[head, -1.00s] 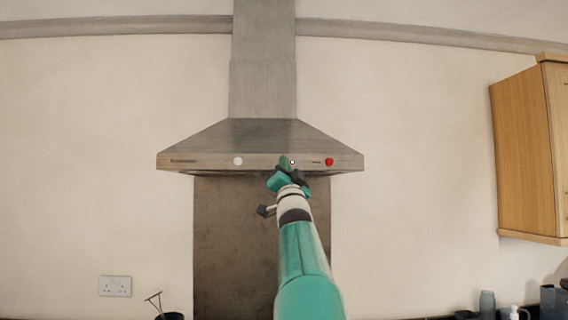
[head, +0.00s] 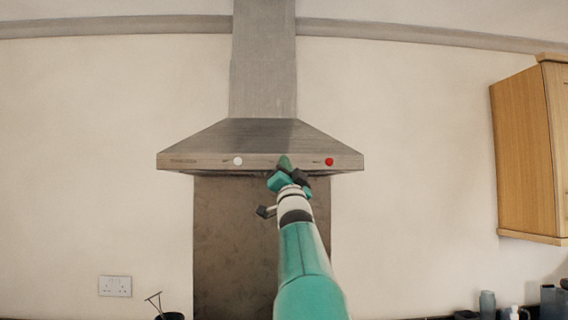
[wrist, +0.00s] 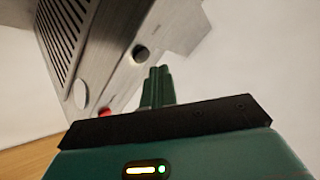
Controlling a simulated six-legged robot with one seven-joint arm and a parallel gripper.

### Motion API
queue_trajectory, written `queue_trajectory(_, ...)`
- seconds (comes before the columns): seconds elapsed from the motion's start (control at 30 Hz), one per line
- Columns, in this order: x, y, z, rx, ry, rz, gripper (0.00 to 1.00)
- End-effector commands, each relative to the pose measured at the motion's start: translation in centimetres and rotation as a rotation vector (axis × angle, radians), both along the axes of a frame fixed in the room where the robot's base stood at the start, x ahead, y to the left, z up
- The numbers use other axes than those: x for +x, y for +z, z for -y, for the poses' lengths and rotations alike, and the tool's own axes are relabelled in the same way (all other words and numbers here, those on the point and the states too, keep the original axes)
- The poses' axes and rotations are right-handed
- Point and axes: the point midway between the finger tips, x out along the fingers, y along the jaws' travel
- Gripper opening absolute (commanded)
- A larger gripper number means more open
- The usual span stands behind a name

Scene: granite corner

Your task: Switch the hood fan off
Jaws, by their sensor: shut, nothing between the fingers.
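The steel range hood (head: 215,142) is on the wall in the head view. Its front strip has a white round control (head: 238,161) at left and a red one (head: 329,161) at right. My gripper (head: 285,162) is shut and empty, raised in front of the strip between those two, hiding the part behind it. In the wrist view my shut fingers (wrist: 158,86) point up beside a dark round control (wrist: 140,54). The red control (wrist: 105,112) is lower left there. I cannot tell whether the fingertips touch the hood, or which control runs the fan.
In the wrist view a pale disc (wrist: 82,95) and dark slots (wrist: 66,32) show on the hood. A dark backsplash (head: 235,250) is below it. A wooden cabinet (head: 522,155) hangs at right. The wall on both sides of the hood is clear.

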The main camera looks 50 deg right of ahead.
Motion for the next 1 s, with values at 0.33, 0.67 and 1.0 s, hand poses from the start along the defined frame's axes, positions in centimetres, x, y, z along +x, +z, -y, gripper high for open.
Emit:
queue_trajectory(0.33, -2.2, 0.1, -2.6, -0.002, 0.001, 0.002, 0.0)
queue_trajectory(0.67, -3.4, 0.0, -3.9, -0.001, 0.001, 0.001, 0.0)
queue_trajectory(1.0, -3.4, 0.1, -3.9, -0.001, 0.0, 0.001, 0.0)
